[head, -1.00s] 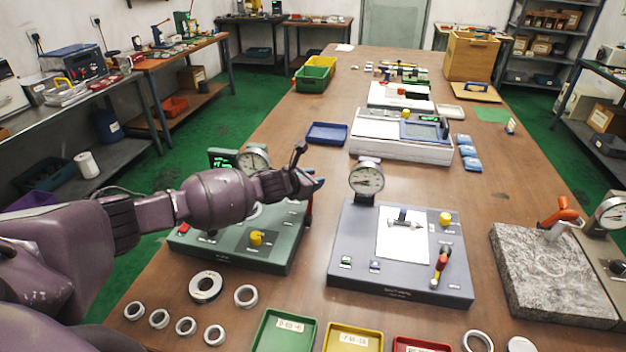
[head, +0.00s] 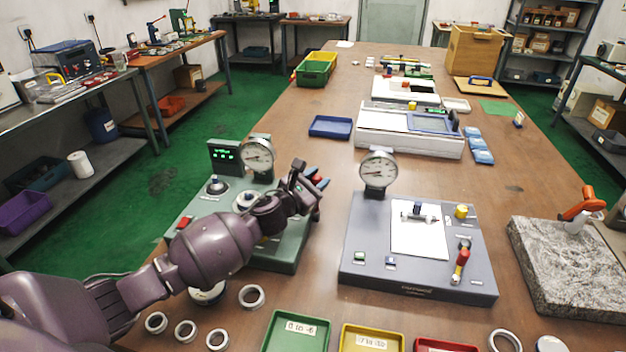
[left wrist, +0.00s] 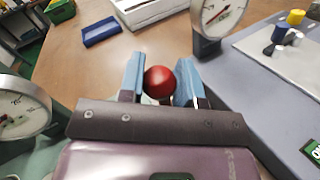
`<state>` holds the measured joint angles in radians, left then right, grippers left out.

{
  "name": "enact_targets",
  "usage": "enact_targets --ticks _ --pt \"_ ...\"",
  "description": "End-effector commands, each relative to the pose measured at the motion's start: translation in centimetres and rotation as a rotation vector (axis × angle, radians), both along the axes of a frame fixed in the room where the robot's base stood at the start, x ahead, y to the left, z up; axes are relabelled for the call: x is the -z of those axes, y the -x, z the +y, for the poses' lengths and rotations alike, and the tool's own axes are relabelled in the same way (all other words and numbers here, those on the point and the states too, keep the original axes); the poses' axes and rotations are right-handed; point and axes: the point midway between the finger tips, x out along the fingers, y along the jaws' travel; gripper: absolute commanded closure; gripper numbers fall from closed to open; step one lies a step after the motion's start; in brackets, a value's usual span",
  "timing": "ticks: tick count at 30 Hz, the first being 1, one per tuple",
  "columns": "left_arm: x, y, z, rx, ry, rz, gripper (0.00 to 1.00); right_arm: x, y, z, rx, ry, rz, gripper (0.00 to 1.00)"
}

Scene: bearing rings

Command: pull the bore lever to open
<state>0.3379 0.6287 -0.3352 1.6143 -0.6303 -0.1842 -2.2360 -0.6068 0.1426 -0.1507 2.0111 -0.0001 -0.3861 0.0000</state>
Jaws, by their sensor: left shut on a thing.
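The green bore gauge station (head: 277,262) stands left of centre in the head view, partly hidden by my left arm. Its lever ends in a red ball knob (left wrist: 160,82), seen in the left wrist view between two blue fingers. My left gripper (head: 319,184) is at the right side of the green station and is shut on the red knob; it also shows in the left wrist view (left wrist: 160,80). The lever's shaft is hidden by the gripper. A round dial (head: 258,155) and a small green-lit display (head: 225,154) rise at the station's back. My right gripper is out of view.
A grey station (head: 420,283) with its own dial (head: 378,170) stands close to the right of my left gripper. Several metal rings (head: 251,297) lie in front. Coloured trays (head: 297,330) line the front edge. A blue tray (head: 330,127) lies behind, with bare table around it.

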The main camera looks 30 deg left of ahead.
Motion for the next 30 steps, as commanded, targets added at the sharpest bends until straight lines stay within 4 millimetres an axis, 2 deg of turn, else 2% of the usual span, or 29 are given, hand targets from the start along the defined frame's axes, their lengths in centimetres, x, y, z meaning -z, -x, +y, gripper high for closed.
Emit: enact_targets --ticks 1,7,21,30 --pt "0.6 0.3 -0.2 -0.003 -0.002 -0.013 1.00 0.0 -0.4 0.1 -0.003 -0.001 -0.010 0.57" --pt "0.4 1.0 -0.8 -0.001 -0.018 -0.051 1.00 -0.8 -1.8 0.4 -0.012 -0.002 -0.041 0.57" --pt "1.0 3.9 -1.7 0.000 -0.013 -0.048 1.00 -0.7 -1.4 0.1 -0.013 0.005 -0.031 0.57" --pt "1.5 4.8 -2.0 0.001 -0.012 -0.046 1.00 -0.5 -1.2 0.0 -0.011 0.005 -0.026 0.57"
